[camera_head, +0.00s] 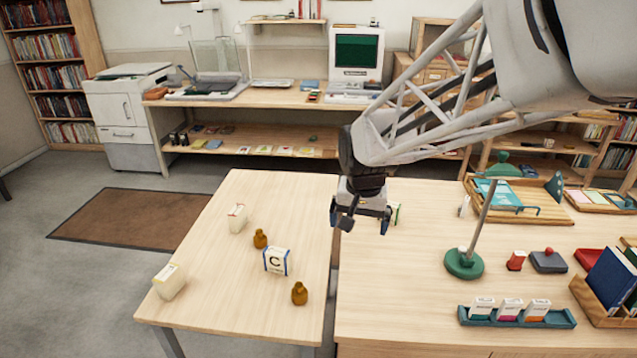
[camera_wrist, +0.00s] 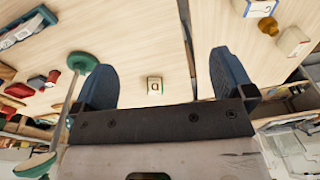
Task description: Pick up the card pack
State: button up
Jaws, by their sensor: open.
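No box is clearly labelled as the card pack. A small white box with green edges (camera_head: 396,212) stands on the right table, partly hidden behind my gripper (camera_head: 360,217). In the wrist view, a small pale box with a dark letter (camera_wrist: 154,86), likely the same one, shows between the fingertips and apart from them. A white box with blue edges and the letter C (camera_head: 276,261) stands on the left table; it shows at the top right of the wrist view (camera_wrist: 262,7). My gripper is open and empty above the tables, near the gap between them.
Two brown bottles (camera_head: 260,239) and two cream blocks (camera_head: 169,282) stand around the C box. Right of my gripper are a green-based stand with a slanted rod (camera_head: 464,264), a teal tray of small boxes (camera_head: 561,318) and a wooden tray (camera_head: 518,215). The right table's front left is clear.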

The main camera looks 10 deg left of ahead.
jog(key=w+a+f, duration=0.7)
jog(key=a, duration=0.3)
jog(key=g, duration=0.1)
send_over(276, 251)
jog(key=shift+m, duration=0.4)
jog(key=f, duration=0.9)
jog(key=shift+s+a+f, duration=0.1)
jog(key=shift+a+f, duration=0.1)
jog(key=shift+f, duration=0.15)
jog(key=shift+f, duration=0.1)
jog(key=shift+f, duration=1.2)
jog(key=shift+f, duration=0.1)
jog(key=shift+d+f, duration=0.15)
jog(key=shift+f, duration=1.1)
jog(key=shift+d+f, duration=0.15)
jog(key=shift+f, duration=1.1)
jog(key=shift+c, duration=0.2)
